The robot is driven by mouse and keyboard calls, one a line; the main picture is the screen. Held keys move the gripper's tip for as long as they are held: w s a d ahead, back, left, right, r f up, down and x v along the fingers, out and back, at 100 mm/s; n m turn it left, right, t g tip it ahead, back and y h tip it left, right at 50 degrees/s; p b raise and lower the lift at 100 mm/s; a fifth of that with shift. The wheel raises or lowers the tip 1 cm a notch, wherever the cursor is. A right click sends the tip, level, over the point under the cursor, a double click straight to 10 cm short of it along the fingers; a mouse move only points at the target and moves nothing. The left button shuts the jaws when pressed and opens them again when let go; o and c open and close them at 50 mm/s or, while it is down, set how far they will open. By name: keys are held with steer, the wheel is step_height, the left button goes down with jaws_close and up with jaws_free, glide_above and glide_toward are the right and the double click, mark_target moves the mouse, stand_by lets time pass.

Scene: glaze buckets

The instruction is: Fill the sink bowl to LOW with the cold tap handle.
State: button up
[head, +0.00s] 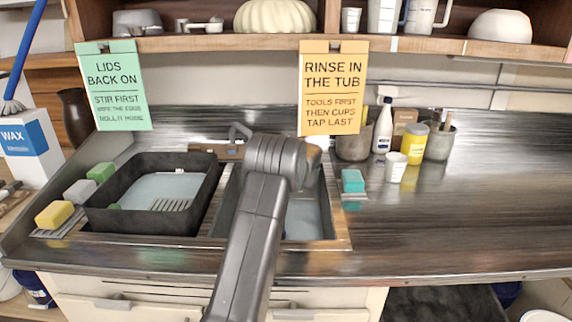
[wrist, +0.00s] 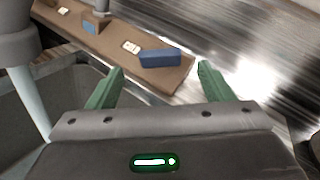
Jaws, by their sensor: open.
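The blue cold tap handle (wrist: 160,57) sits beside a small white label on the brown tap base (wrist: 110,45) in the wrist view. My gripper (wrist: 158,84) is open; its two green fingers point toward the handle, with nothing between them. The grey spout (wrist: 15,35) is at the upper left. A pale column (wrist: 27,100) below it looks like running water. In the head view the sink bowl (head: 303,218) shows pale water, partly hidden by my arm. I cannot make out the LOW mark. My fingers are hidden in the head view.
A dark tub (head: 150,218) with water stands left of the bowl. Sponges (head: 54,214) lie at the left; a teal sponge (head: 352,180) is at the right. A white cup (head: 396,166) and several containers stand further right. The right counter is clear.

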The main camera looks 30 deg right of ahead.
steer(key=s+b, duration=0.1)
steer(key=s, duration=0.8)
steer(key=shift+a+r, duration=0.2)
steer(key=shift+r, duration=0.2)
